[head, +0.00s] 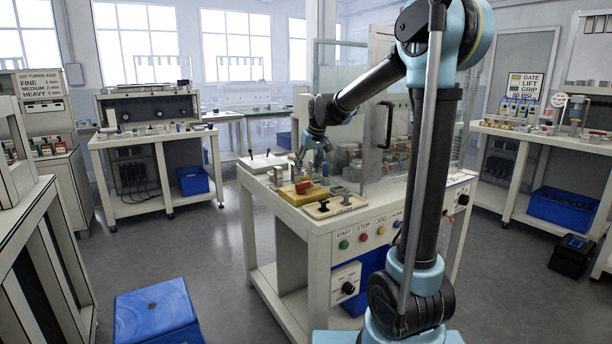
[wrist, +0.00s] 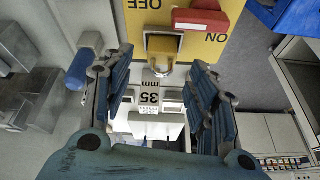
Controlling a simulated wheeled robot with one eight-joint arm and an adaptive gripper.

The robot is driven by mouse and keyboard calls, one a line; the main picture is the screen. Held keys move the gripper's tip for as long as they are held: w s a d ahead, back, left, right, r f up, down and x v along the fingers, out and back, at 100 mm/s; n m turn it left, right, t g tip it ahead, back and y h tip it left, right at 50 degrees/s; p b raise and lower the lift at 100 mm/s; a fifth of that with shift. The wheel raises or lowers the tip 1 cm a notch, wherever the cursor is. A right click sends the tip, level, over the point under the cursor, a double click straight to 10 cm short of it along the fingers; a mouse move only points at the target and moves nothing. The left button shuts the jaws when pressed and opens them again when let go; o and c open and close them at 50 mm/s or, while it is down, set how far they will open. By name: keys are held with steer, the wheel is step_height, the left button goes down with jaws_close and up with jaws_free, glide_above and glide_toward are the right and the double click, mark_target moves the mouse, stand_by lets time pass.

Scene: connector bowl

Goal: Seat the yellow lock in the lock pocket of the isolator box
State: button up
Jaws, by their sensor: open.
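The yellow isolator box (wrist: 190,20), with ON and OFF lettering and a red handle (wrist: 203,18), fills the top of the wrist view. In the head view the box (head: 290,196) sits on the bench. A small yellow block with a grey metal frame, apparently the yellow lock (wrist: 164,44), is at the box's near edge. I cannot tell whether it sits in a pocket. My gripper (wrist: 160,72) is open, its fingers apart on either side below this block, with no visible contact. It points down over the bench in the head view (head: 312,168).
A white piece labelled 35 mm (wrist: 150,101) lies between my fingers. Grey metal blocks (wrist: 35,98) and a blue cylinder (wrist: 90,42) are at the left. A wooden board (head: 335,207) lies at the bench front, and a clear guard (head: 362,155) stands to the right.

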steer(key=v, duration=0.8)
steer(key=s+d+f+m, duration=0.1)
steer(key=s+d+f, duration=0.2)
steer(key=s+d, duration=0.3)
steer(key=s+d+f+g+h, duration=0.1)
steer(key=s+d+f, duration=0.25)
steer(key=s, duration=0.35)
steer(key=s+d+f+m, duration=0.1)
steer(key=s+d+f, duration=0.2)
steer(key=s+d, duration=0.3)
steer(key=s+d+f+m, duration=0.1)
steer(key=s+d+f, duration=0.2)
steer(key=s+f, duration=0.4)
steer(key=s+d+f+m+h, duration=0.1)
steer(key=s+d+f, duration=0.1)
steer(key=s+f, duration=0.5)
steer(key=s, duration=0.3)
steer(key=shift+s+d+g, duration=0.35)
steer(key=shift+d+g, duration=0.05)
steer(key=shift+f, duration=0.1)
steer(key=shift+w+f, duration=0.2)
steer(key=shift+w, duration=0.25)
